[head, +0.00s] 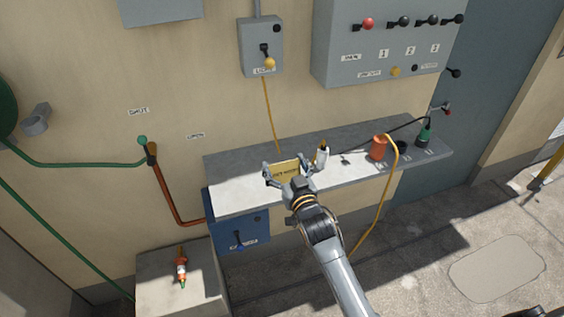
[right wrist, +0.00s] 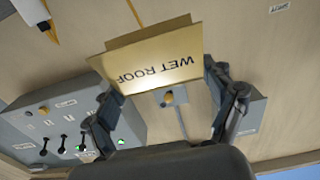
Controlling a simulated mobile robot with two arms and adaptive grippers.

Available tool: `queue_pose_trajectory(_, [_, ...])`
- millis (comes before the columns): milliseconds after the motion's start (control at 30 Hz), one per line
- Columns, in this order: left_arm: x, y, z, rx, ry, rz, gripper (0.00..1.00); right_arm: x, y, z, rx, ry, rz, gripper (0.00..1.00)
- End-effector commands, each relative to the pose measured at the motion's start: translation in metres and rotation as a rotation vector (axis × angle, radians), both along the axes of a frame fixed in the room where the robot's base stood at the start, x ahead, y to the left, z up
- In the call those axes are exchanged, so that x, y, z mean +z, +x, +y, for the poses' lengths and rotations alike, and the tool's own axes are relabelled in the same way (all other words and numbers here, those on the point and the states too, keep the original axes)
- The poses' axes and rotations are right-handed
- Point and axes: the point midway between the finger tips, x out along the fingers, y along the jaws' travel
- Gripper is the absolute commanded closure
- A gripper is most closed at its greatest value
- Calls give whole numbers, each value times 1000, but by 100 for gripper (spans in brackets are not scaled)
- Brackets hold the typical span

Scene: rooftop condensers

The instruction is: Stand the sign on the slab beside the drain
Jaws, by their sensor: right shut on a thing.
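A yellow folded sign (head: 285,170) reading WET ROOF is in my right gripper (head: 290,168), in front of and above the grey wall shelf. In the right wrist view the sign (right wrist: 150,62) shows upside down between the two fingers of my right gripper (right wrist: 160,85), which are shut on its sides. On the ground at the right is a pale, rounded flat patch (head: 495,268); I cannot tell whether it is the slab. I cannot make out a drain. My left gripper is not in view.
The shelf (head: 225,165) holds a white bottle-like item (head: 321,154), an orange container (head: 379,148) with a yellow hose and a green item (head: 424,134). A concrete block (head: 155,285) with an orange item stands lower left. The paved floor at right looks clear.

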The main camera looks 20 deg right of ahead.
Motion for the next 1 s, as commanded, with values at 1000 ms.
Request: queue_pose_trajectory(1000, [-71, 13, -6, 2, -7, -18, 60, -47, -239, -3, -34, 5, 2, 48])
